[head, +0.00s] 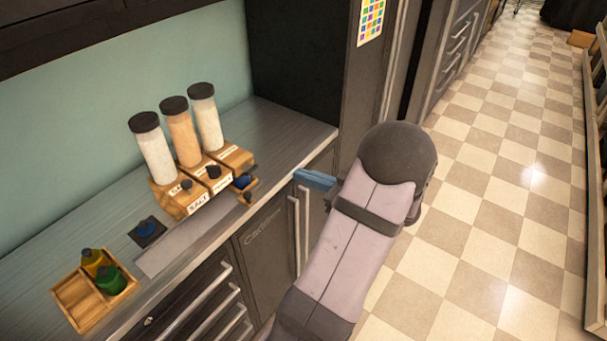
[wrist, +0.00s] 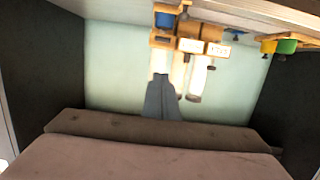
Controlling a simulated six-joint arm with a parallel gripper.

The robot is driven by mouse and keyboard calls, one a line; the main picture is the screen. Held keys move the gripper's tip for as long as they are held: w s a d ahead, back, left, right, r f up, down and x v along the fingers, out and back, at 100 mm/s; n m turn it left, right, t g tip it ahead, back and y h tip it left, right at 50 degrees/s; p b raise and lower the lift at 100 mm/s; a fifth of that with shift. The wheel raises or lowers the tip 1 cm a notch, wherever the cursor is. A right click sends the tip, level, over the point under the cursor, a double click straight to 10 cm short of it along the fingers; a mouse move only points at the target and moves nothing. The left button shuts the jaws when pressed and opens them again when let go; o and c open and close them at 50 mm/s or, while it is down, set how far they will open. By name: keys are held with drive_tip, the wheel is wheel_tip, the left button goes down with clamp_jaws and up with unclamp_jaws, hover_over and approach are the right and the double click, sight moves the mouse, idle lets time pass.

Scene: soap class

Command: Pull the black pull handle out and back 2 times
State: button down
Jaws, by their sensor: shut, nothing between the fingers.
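Three tall jars with black lids stand in a wooden dispenser (head: 203,181) on the counter, one labelled SALT. Small black knobs show on its front; the left one (head: 186,186) and middle one (head: 213,172) sit by the labels. At the right unit a wooden piece juts out with a blue thing (head: 243,181) in it and a black knob (head: 248,197) at its front end. I cannot tell which knob is the task's handle. My gripper (head: 298,175) is shut and empty, to the right of the dispenser and apart from it. The wrist view shows its closed fingers (wrist: 161,80) and the dispenser upside down (wrist: 203,47).
A blue thing on a black pad (head: 147,229) lies on the counter left of the dispenser. A wooden tray (head: 72,300) with a yellow and a green bottle is at the front left. A dark tall cabinet (head: 300,60) stands behind. The counter right of the dispenser is bare.

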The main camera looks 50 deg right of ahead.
drive_tip(key=shift+s+a+r+p, duration=0.3)
drive_tip(key=shift+s+r+p, duration=0.1)
drive_tip(key=shift+r+p, duration=0.45)
drive_tip(key=shift+s+a+r+p, duration=0.25)
drive_tip(key=shift+s+r+p, duration=0.2)
drive_tip(key=shift+r+p, duration=0.4)
drive_tip(key=shift+s+a+r+p, duration=0.3)
drive_tip(key=shift+s+r+p, duration=0.1)
drive_tip(key=shift+r+p, duration=0.45)
